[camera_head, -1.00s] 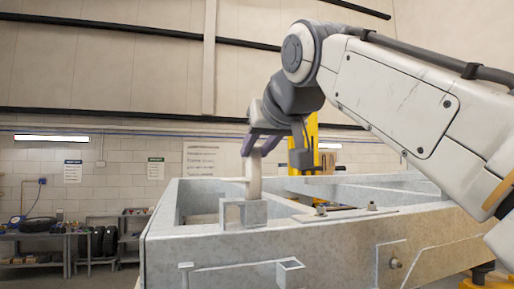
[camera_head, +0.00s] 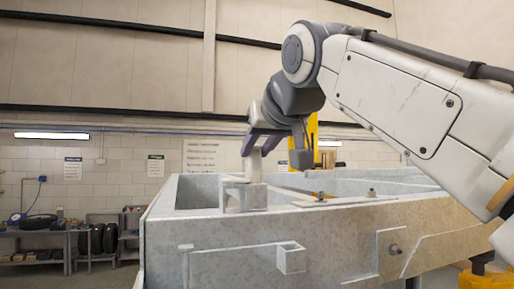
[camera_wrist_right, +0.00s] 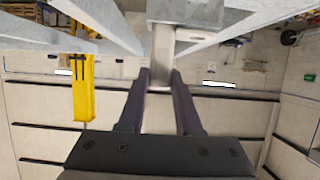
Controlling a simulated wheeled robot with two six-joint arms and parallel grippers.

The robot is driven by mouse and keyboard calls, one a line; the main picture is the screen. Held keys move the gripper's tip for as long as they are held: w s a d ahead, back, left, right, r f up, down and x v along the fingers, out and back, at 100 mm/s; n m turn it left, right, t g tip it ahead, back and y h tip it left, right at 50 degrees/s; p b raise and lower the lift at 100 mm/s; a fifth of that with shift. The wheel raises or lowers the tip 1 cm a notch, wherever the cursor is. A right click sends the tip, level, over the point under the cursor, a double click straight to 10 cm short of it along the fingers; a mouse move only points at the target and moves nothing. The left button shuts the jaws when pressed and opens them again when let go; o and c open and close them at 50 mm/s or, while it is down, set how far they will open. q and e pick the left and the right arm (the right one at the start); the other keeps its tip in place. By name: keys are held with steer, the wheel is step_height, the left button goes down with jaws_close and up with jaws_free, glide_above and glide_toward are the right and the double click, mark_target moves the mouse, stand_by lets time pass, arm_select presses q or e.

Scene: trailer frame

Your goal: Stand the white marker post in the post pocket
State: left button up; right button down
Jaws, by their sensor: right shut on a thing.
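The white marker post (camera_head: 254,166) is upright between the purple fingers of my right gripper (camera_head: 256,146), which is shut on it near its top. The grey post pocket (camera_head: 244,198) is a small box on the near left corner of the trailer frame. The post's lower end meets the pocket's top and is hidden by its walls; how deep it sits I cannot tell. In the right wrist view the post (camera_wrist_right: 163,45) runs from between the fingers (camera_wrist_right: 160,82) to the pocket (camera_wrist_right: 185,12). My left gripper is not in view.
The pale grey trailer frame (camera_head: 215,240) fills the lower middle, with a small square bracket (camera_head: 291,258) on its near side. A yellow column (camera_head: 312,140) stands behind. Shelves with tyres (camera_head: 100,238) are at the far left, well away.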

steer(key=c, duration=0.5)
jaws_free()
steer(key=b+v, duration=0.1)
steer(key=v, duration=0.9)
steer(key=shift+s+d+r, duration=0.1)
steer(key=shift+s+r, duration=0.1)
steer(key=shift+s, duration=0.05)
